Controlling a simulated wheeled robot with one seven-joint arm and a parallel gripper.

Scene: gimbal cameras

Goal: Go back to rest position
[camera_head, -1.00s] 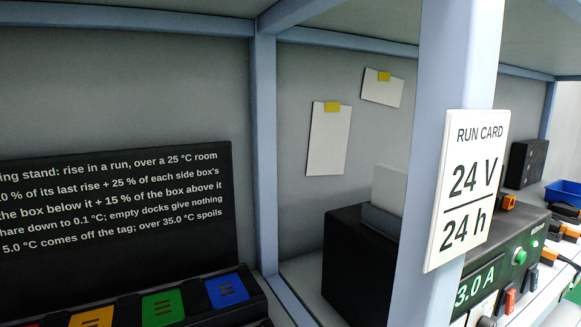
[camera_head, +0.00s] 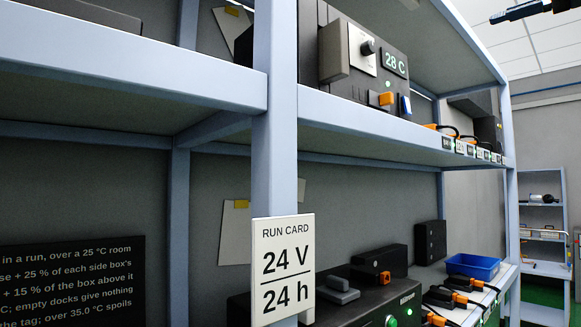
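My gripper is not clearly in view in the head view. A dark piece (camera_head: 520,10) at the top right corner may be part of my arm, but I cannot tell. The view is filled by a blue-grey shelf rack (camera_head: 275,120). A white run card (camera_head: 283,268) reading 24 V over 24 h hangs on its front post.
The upper shelf holds a dark unit with a display (camera_head: 394,63) reading 28 C. On the lower shelf are a black sign (camera_head: 70,285), a blue bin (camera_head: 472,266) and several orange-and-black clips. A farther rack (camera_head: 540,215) stands at the right.

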